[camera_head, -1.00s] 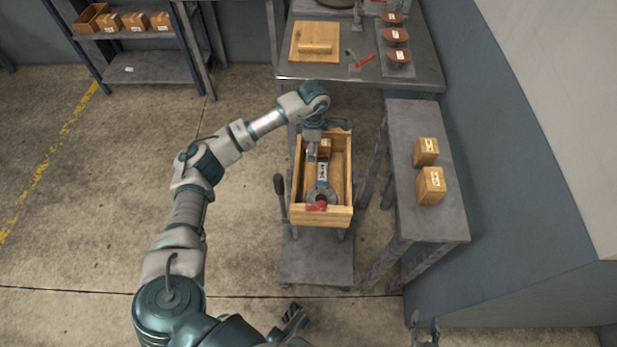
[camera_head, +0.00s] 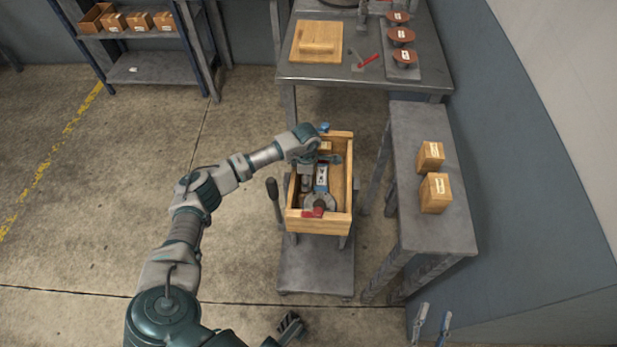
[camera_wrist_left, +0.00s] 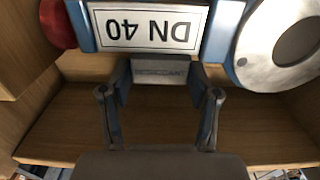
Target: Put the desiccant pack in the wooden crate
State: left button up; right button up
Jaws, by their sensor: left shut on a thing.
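The wooden crate (camera_head: 320,226) stands on a grey cart in the head view. In it lies a valve with a blue body, a white "DN 40" label (camera_head: 321,178) and a red part. My left gripper (camera_wrist_left: 160,78) is inside the crate, shut on the grey desiccant pack (camera_wrist_left: 160,72). In the left wrist view the pack sits between both fingertips, close to the valve's label (camera_wrist_left: 145,28). Whether the pack touches the crate floor or the valve I cannot tell. In the head view I cannot make the pack out. My right gripper (camera_head: 431,322) is open and empty at the bottom right.
A side table (camera_head: 440,225) with two cardboard boxes (camera_head: 434,193) stands right of the crate. A workbench (camera_head: 350,80) behind holds a wooden lid (camera_head: 316,40), a red-handled tool and several flanges. A shelf (camera_head: 150,68) is at the back left. The cart's handle (camera_head: 273,195) rises left of the crate.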

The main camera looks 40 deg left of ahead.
pick_arm(q)
jog(key=o, duration=0.9)
jog(key=shift+s+a+f, duration=0.1)
jog(key=shift+a+f, duration=0.15)
jog(key=shift+a, duration=0.55)
jog(key=o, duration=0.3)
jog(key=shift+a, duration=0.1)
jog(key=shift+o, duration=0.2)
jog(key=shift+d, duration=0.55)
jog(key=shift+d+r, duration=0.15)
jog(key=r, duration=0.2)
jog(key=r+p, duration=0.1)
jog(key=r, duration=0.2)
jog(key=a+r+p, duration=0.1)
jog(key=r, duration=0.4)
jog(key=r+p, duration=0.1)
jog(key=r, duration=0.1)
jog(key=shift+d, duration=0.4)
pick_arm(e)
notch_tip(320, 180, down, 7)
jog(key=s+g+h, duration=0.1)
jog(key=s+g, duration=0.1)
jog(key=g, duration=0.4)
jog(key=shift+d+h, duration=0.4)
jog(key=shift+d, duration=0.05)
jog(key=shift+a+f, duration=0.1)
